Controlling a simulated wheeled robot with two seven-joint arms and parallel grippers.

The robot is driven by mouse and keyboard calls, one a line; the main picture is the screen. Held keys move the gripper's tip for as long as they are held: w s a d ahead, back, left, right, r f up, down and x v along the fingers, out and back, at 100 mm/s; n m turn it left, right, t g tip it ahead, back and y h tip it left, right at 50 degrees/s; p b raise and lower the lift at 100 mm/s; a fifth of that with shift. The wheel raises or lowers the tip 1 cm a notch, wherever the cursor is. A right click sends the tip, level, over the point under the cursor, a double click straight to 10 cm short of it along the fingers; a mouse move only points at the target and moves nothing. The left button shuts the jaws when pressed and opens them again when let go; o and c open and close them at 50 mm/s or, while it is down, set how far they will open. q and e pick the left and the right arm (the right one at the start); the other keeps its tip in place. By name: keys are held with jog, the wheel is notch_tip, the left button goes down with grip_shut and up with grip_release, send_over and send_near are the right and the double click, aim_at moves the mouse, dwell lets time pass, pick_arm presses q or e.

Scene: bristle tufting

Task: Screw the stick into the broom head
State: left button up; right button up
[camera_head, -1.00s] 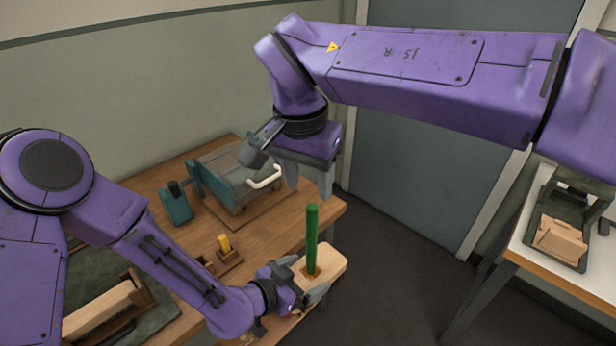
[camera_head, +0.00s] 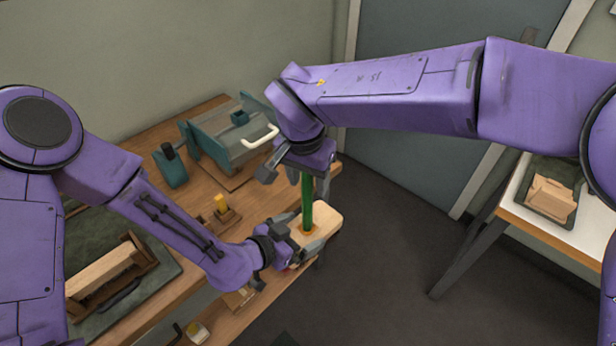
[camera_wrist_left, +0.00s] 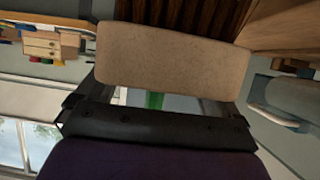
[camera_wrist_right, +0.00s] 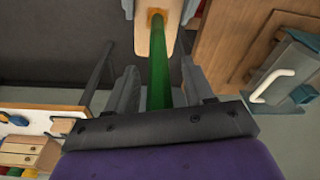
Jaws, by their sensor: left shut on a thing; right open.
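The broom head (camera_head: 322,219) is a pale wooden block, held in the air off the table's front edge. My left gripper (camera_head: 300,247) is shut on it, and the block fills the left wrist view (camera_wrist_left: 165,58). The green stick (camera_head: 307,200) stands upright in the block, its lower end at an orange-rimmed hole. It also shows in the right wrist view (camera_wrist_right: 159,65). My right gripper (camera_head: 308,178) is open above the block, its fingers on either side of the stick's upper part. Dark bristles (camera_wrist_left: 190,12) show beyond the block in the left wrist view.
A tray with a wooden block (camera_head: 105,270) lies at left. A white side table (camera_head: 520,205) stands at right, with dark floor between.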

grip_shut()
